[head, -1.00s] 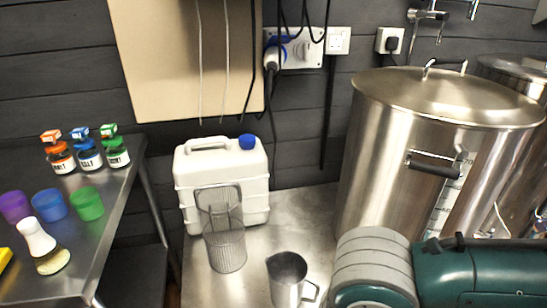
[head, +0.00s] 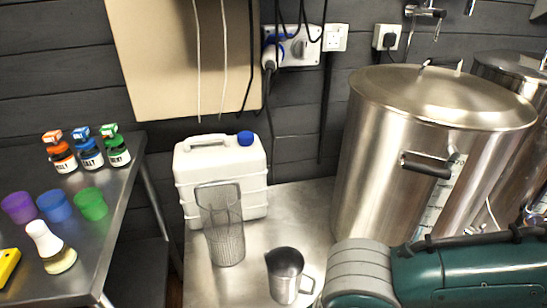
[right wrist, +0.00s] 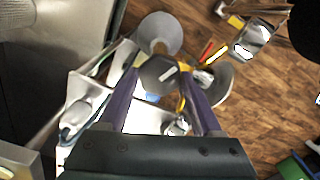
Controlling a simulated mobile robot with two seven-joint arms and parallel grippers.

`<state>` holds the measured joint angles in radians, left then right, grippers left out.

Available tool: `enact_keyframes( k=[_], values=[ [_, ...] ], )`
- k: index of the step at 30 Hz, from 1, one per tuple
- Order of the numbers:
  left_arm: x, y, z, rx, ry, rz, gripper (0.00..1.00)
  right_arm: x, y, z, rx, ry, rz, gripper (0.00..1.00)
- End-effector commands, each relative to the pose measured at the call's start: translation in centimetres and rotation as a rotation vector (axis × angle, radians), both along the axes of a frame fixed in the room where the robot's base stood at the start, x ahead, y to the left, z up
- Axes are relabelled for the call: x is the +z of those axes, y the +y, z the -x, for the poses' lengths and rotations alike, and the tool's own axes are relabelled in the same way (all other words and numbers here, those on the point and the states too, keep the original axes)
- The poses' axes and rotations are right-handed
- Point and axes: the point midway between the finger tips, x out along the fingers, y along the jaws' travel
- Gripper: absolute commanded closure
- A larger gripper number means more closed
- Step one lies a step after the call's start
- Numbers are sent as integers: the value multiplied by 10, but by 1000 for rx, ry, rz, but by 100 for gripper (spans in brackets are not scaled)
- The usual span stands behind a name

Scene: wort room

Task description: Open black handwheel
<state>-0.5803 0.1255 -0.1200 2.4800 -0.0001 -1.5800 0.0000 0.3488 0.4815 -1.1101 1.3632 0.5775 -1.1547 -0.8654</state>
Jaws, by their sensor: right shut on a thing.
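In the right wrist view, a dark grey round piece with a pale mark (right wrist: 158,76), which looks like the black handwheel, sits between the tips of my right gripper (right wrist: 160,72). The two purple fingers are closed in on its sides. A larger grey disc (right wrist: 161,36) shows just beyond it. The handwheel does not show in the head view. There my green and grey right arm crosses the lower right corner, and its gripper is out of frame. My left gripper is in neither view.
In the head view, a large steel kettle (head: 405,150) stands at the right. A steel jug (head: 284,276), a mesh basket (head: 226,240) and a white canister (head: 190,170) stand on the steel table. Bottles and coloured cups are on the left bench (head: 110,195). A wooden floor (right wrist: 262,100) shows below.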

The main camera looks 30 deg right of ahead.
Motion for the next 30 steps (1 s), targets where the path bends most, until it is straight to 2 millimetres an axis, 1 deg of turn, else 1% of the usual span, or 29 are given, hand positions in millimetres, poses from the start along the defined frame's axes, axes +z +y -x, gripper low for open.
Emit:
enact_keyframes(
  k=[13,30],
  values=[
    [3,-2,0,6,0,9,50,0,1,0,425,0,-2,89],
    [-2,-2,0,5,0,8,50,0,1,0,954,-1,-2,89]
  ],
)
